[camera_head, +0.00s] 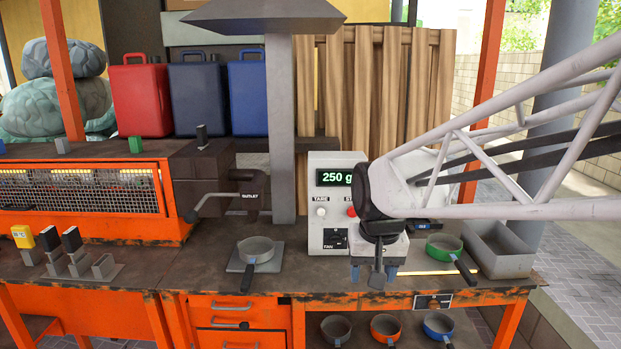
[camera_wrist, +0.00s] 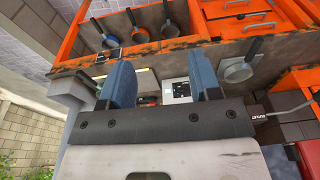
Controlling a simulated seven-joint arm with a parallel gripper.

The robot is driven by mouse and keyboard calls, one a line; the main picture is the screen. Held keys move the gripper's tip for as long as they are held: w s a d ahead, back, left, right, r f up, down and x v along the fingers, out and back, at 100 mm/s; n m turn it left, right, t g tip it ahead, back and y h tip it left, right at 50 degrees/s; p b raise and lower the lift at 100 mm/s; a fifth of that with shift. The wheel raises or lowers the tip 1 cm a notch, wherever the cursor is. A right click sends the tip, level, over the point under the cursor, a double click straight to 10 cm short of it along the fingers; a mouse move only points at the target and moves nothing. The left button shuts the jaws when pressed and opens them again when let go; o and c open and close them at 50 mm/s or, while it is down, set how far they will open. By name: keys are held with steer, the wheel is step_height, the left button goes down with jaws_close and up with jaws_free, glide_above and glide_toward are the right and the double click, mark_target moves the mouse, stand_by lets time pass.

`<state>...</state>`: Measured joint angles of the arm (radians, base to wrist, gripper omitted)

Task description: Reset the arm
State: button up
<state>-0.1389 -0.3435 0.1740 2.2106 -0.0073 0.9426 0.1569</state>
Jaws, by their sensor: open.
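My arm reaches in from the right in the head view. My gripper (camera_head: 374,272) hangs over the workbench, in front of the white machine with the green "250 g" display (camera_head: 338,205). In the wrist view, the two blue fingers of my gripper (camera_wrist: 162,76) stand wide apart with nothing held between them. The arm hides part of the machine's right side and some of the bench behind it.
A grey pan (camera_head: 257,252) sits on a plate left of the gripper. A green pan (camera_head: 444,246) and grey metal bin (camera_head: 502,250) stand to the right. A dark outlet (camera_head: 250,196) stands behind the grey pan. More pans (camera_head: 386,327) sit on the lower shelf.

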steer(key=s+d+f, duration=0.1)
steer(key=s+d, duration=0.2)
steer(key=s, duration=0.6)
steer(key=s+d+f, duration=0.2)
steer(key=s+d, duration=0.2)
steer(key=s, duration=0.5)
steer(key=shift+s+t, duration=0.2)
steer(key=shift+t, duration=0.2)
